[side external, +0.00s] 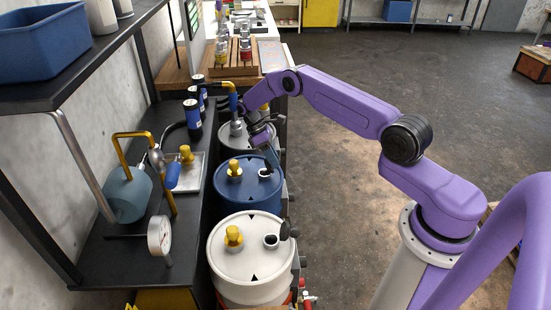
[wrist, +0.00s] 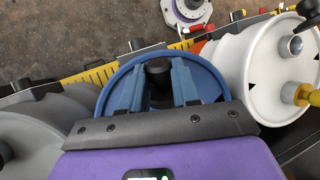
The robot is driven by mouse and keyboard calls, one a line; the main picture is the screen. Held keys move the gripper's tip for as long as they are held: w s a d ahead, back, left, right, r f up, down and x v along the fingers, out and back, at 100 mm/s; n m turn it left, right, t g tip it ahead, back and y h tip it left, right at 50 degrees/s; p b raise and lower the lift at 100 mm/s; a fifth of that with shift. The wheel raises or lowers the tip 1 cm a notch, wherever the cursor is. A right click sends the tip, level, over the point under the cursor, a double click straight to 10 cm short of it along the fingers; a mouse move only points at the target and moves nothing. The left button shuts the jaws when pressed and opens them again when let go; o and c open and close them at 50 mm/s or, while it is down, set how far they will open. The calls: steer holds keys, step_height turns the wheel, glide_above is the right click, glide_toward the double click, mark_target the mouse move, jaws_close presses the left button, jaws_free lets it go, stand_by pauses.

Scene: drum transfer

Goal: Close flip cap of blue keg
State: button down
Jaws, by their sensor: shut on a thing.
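The blue keg (side external: 247,192) stands in the middle of the row of kegs, with a yellow fitting (side external: 234,168) on its lid. Its opening (side external: 265,173) shows uncovered on the right of the lid. My gripper (side external: 272,158) is at the right rear of this lid, beside the opening. In the wrist view, the fingers of my gripper (wrist: 160,72) are shut on the dark flip cap (wrist: 158,66), with the blue keg (wrist: 208,74) behind it. The fingers hide much of the cap and its hinge.
A white keg (side external: 238,268) stands in front, its black cap (side external: 287,229) raised beside its opening. A grey keg (side external: 230,135) stands behind. A dark bench (side external: 120,255) with a gauge (side external: 160,236) lines the left.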

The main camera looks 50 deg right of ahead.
steer(key=shift+w+a+g+h, duration=0.15)
steer(key=shift+g+h, duration=0.15)
steer(key=shift+w+a+g+h, duration=0.1)
steer(key=shift+g+h, duration=0.2)
stand_by(0.5)
steer(key=c, duration=0.8)
jaws_free()
steer(key=shift+w, duration=0.1)
steer(key=shift+w+a+r, duration=0.1)
steer(key=shift+w+r, duration=0.35)
steer(key=shift+r, duration=0.1)
steer(key=shift+v, duration=0.8)
steer(key=shift+s+r, duration=0.2)
steer(key=shift+r, duration=3.25)
